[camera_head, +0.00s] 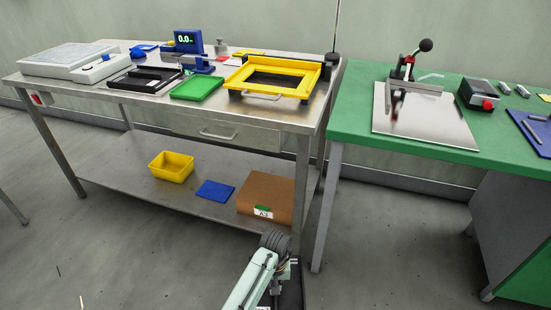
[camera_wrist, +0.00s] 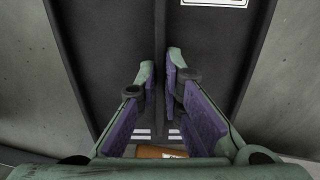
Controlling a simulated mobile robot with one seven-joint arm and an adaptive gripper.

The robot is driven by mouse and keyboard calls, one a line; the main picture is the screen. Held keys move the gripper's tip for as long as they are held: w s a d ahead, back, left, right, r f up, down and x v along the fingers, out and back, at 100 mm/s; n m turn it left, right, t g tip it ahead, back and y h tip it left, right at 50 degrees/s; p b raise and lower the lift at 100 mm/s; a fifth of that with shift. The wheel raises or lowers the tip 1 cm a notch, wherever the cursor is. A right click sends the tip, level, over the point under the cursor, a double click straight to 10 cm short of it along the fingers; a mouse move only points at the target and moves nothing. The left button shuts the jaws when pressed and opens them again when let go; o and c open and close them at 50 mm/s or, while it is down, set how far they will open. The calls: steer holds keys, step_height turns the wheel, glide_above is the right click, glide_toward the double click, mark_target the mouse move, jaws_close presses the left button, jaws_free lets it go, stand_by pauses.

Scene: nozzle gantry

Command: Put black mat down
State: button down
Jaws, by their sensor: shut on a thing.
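My gripper (camera_wrist: 161,65) has its two purple-padded fingers close together around a thin dark strip (camera_wrist: 159,30), which looks like the black mat seen nearly edge-on. A wide dark surface lies behind it in the wrist view, so the mat's outline is hard to pick out. In the head view my gripper is at the bottom, in front of the steel bench, low near the lower shelf. Its fingers and the held mat cannot be told apart there.
The steel bench (camera_head: 225,127) holds a yellow frame (camera_head: 235,82), green tray (camera_head: 197,88) and black tray (camera_head: 120,83). Its lower shelf (camera_head: 125,170) has a yellow bin (camera_head: 171,167), blue pad (camera_head: 215,191) and brown box (camera_head: 266,196). A green bench (camera_head: 360,130) stands right.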

steer(key=w+d+r, duration=0.2)
steer(key=w, duration=0.1)
steer(key=shift+r, duration=0.15)
steer(key=shift+s+a+f, duration=0.5)
steer(key=shift+s+f, duration=0.1)
steer(key=shift+s, duration=0.2)
steer(key=shift+s+a+f, duration=0.45)
steer(key=shift+s+f, duration=0.1)
steer(key=shift+s, duration=0.2)
